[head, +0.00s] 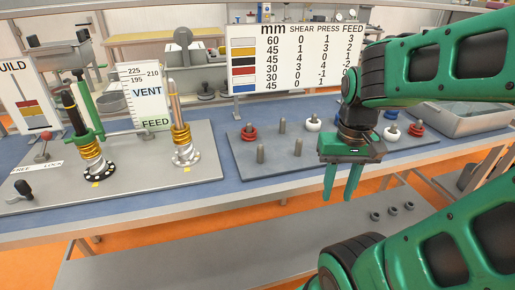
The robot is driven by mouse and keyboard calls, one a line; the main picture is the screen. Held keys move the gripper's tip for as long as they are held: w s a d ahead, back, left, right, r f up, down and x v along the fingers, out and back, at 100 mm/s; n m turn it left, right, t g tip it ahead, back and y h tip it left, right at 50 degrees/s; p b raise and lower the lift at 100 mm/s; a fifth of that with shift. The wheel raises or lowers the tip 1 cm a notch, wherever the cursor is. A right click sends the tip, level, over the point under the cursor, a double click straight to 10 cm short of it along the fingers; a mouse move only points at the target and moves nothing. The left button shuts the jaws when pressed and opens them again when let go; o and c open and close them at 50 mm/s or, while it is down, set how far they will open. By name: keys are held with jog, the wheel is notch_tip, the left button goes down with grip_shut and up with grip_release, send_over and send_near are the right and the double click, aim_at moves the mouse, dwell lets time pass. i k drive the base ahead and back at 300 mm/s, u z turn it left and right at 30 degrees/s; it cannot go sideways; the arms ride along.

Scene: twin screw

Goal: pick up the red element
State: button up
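One red element (249,134) sits around a peg at the left rear of the dark peg plate (275,167). A second red element (416,130) sits on a peg at the right, beyond my arm. My gripper (340,192) points down at the plate's front right, apart from both red elements. Its two green fingers are spread with a gap between them, and nothing shows in the gap. My arm hides part of the plate's right side.
White elements (313,124) (391,135) and a blue element (390,114) sit on other pegs. Two upright shafts with gold elements (91,155) (182,141) stand at left. A sign (290,58) stands behind the plate. A grey bin (470,122) is at right.

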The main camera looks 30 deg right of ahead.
aim_at(248, 137)
jog(key=z, duration=0.05)
jog(key=k, duration=0.9)
jog(key=z, duration=0.45)
jog(key=i, duration=1.5)
jog(key=u, duration=0.05)
